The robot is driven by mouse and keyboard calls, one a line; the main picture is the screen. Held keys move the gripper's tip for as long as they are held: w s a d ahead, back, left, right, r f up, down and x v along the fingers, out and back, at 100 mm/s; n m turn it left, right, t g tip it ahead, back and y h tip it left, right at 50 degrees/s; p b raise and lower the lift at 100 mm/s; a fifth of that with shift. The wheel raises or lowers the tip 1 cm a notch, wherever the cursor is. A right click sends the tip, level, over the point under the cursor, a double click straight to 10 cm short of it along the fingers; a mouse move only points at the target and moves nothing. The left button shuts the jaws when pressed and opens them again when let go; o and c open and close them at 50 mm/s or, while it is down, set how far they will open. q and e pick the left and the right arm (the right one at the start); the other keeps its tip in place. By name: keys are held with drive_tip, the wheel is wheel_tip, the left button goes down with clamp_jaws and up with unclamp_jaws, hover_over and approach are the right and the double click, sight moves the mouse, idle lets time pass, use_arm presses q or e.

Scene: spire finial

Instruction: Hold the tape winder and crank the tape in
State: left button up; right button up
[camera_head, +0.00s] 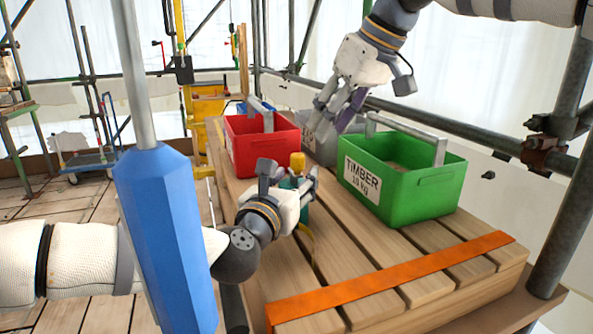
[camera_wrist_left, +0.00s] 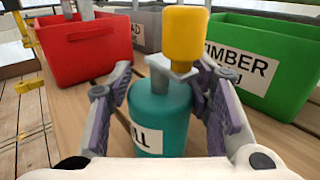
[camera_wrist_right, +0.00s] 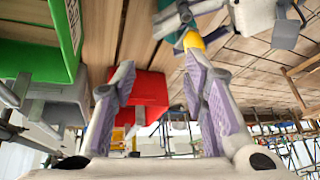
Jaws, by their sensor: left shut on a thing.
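The tape winder is a teal cylinder with a white label, and it also shows large in the left wrist view (camera_wrist_left: 163,112). A grey crank arm on its top carries a yellow knob (camera_head: 297,162), (camera_wrist_left: 186,36). My left gripper (camera_head: 298,186) is shut around the sides of the teal body and holds it upright at the table.
A red crate (camera_head: 250,146) stands left, a grey crate (camera_head: 322,150) behind, and a green crate (camera_head: 412,190) labelled TIMBER right of the winder. An orange strip (camera_head: 390,281) crosses the wooden table's front. A blue hexagonal column (camera_head: 165,240) stands close at left. Scaffold poles edge the right.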

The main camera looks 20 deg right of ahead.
sight(299, 154)
drive_tip(key=s+r+n+t+y, duration=0.1)
drive_tip(key=s+r+n+y, duration=0.15)
drive_tip(key=s+n, duration=0.25)
drive_tip(key=shift+y, duration=0.45)
drive_tip(key=x, duration=1.2)
drive_tip(key=shift+w+r, duration=0.2)
drive_tip(key=shift+w, duration=0.05)
clamp_jaws()
